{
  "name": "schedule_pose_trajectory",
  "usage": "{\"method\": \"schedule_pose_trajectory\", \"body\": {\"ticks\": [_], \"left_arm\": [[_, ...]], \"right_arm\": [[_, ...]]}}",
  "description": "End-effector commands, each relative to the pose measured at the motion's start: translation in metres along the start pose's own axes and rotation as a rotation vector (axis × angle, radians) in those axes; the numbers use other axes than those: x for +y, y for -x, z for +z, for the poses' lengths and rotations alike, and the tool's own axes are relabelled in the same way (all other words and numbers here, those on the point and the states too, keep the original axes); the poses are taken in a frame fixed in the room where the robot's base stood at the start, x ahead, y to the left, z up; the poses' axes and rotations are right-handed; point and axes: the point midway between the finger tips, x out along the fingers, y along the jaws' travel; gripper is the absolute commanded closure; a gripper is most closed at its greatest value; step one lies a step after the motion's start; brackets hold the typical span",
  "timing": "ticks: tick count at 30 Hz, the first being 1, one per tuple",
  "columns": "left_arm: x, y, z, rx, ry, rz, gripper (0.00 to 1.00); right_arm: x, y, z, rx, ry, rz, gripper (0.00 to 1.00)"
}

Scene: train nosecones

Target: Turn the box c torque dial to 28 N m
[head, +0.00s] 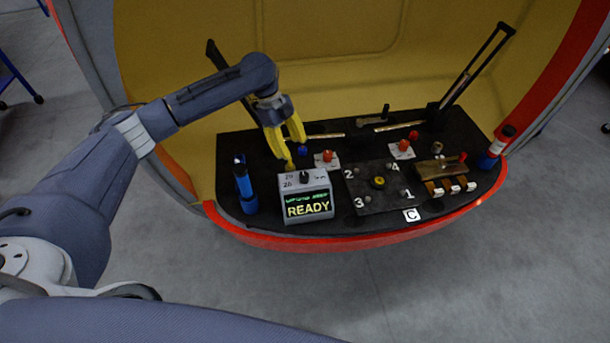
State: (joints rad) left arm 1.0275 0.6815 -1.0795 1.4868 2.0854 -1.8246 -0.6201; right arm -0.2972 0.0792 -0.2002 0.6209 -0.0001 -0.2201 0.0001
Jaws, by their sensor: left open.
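The grey torque box (292,206) stands at the front left of the black shelf, with a lit screen reading READY. Its dark dial (304,177) sits on the sloped top, with small number marks beside it that are too small to read surely. A white label C (411,215) lies on the shelf's front edge, right of the box. My left gripper (296,153) has yellow fingers, is open, and hangs just above and behind the box. One fingertip is close to the box's back left corner; I cannot tell if it touches. My right gripper is not in view.
A blue cylinder (244,188) stands close left of the box. Right of it is a dark plate (379,188) numbered 1 to 4, then a brass block (437,169) and a blue-red bottle (497,146). Red knobs (327,156) sit behind. The yellow shell encloses the back.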

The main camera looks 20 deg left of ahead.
Motion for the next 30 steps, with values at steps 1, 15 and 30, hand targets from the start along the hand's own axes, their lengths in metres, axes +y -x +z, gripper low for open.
{"method": "schedule_pose_trajectory", "body": {"ticks": [1, 15, 30], "left_arm": [[0.001, -0.011, -0.001, 0.002, 0.000, 0.002, 0.48], [0.000, -0.090, -0.001, 0.002, 0.000, 0.000, 0.48], [0.000, -0.121, 0.000, 0.000, -0.001, -0.002, 0.48]], "right_arm": [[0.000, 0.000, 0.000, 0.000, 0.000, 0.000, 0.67], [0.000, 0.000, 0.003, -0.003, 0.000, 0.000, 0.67], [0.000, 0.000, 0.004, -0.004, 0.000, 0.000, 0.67]]}}
